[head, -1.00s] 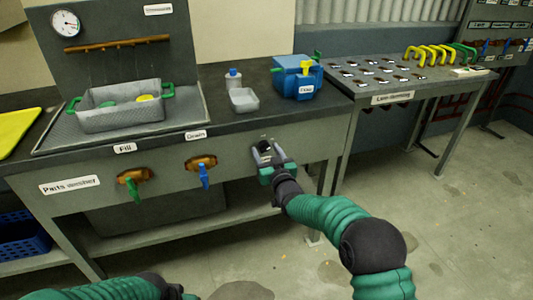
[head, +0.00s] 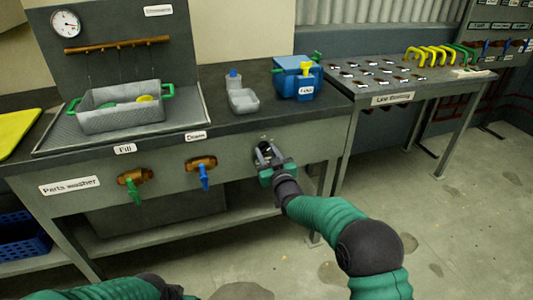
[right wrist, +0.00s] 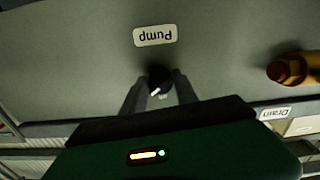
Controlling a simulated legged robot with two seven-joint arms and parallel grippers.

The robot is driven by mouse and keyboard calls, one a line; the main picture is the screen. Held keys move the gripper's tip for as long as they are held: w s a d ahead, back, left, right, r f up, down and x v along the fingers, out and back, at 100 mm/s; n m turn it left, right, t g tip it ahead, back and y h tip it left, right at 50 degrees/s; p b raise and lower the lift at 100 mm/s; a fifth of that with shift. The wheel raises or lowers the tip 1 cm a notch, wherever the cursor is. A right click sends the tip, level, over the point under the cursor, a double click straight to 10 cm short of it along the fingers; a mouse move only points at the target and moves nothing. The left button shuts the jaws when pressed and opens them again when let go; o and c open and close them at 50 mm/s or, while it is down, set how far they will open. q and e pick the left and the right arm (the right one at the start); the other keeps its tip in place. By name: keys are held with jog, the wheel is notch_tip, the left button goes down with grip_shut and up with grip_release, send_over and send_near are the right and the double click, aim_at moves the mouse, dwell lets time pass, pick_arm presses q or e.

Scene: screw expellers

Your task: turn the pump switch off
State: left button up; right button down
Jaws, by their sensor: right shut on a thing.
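The pump switch (right wrist: 159,80) is a round black knob with a white pointer line, on the grey front panel of the parts washer. In the right wrist view the Pump label (right wrist: 155,36) shows upside down near it. My right gripper (right wrist: 158,92) has a finger on each side of the knob and is shut on it. In the head view my right gripper (head: 268,158) is at the panel's right end and mostly hides the knob. My left arm (head: 105,289) shows at the bottom left, but its gripper cannot be made out.
The drain valve (head: 203,170) with a blue handle and the fill valve (head: 132,183) with a green handle sit left of the switch. A basket (head: 120,118) stands in the sink above. The floor in front is clear.

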jog(key=n+b, duration=0.1)
jog(key=n, duration=0.9)
jog(key=shift+f+n, duration=0.1)
jog(key=shift+n, duration=0.3)
dwell(0.3)
jog(key=c, duration=1.1)
grip_release()
jog(key=shift+s, duration=0.1)
jog(key=shift+o, duration=0.8)
jog(key=shift+s+d, duration=0.1)
jog(key=shift+s, duration=0.1)
jog(key=p+v, duration=0.4)
jog(key=v, duration=1.2)
